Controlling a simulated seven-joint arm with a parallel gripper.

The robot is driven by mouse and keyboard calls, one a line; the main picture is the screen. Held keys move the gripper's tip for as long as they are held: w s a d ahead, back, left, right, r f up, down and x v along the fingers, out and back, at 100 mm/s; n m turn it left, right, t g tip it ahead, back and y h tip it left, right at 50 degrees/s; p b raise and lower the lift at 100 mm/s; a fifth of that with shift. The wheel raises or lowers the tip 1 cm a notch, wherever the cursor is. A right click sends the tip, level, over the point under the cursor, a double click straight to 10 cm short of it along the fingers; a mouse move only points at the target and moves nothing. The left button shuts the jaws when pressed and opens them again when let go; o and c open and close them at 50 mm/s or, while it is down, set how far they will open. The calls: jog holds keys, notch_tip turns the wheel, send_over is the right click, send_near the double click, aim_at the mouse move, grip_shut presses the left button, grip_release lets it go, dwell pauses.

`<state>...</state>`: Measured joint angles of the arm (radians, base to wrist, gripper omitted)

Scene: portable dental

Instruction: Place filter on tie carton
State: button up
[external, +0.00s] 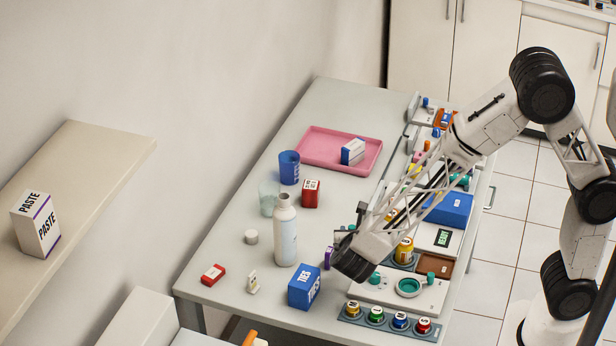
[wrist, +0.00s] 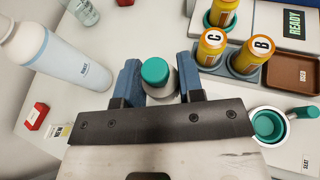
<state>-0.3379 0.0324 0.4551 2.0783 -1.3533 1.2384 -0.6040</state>
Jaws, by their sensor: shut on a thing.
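My gripper (wrist: 159,83) is shut on a small grey cylinder with a teal top, taken as the filter (wrist: 156,72), held between the two blue fingers in the wrist view. In the external view my gripper (external: 350,262) is low over the front part of the table, and the filter is hidden there. The tie carton (external: 304,287) is a blue box marked TIES, standing on the table just left of and in front of my gripper. I cannot make out the tie carton in the wrist view.
A white bottle (external: 284,230) stands behind the carton, left of my gripper. A small white box (external: 253,282) and red box (external: 213,274) lie left of the carton. A rack of coloured jars (external: 388,319) and orange canisters (external: 404,250) are to the right.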

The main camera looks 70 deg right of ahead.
jog(key=s+a, duration=0.6)
jog(key=a, duration=0.1)
jog(key=shift+s+a+r+n+t, duration=0.3)
jog(key=shift+s+r+n+t, duration=0.05)
jog(key=shift+n+t, duration=0.05)
jog(key=shift+w, duration=0.1)
send_over(304, 280)
jog(key=shift+f, duration=0.75)
jog(key=shift+f, duration=1.8)
jog(key=o, duration=0.9)
jog(key=shift+f, duration=0.1)
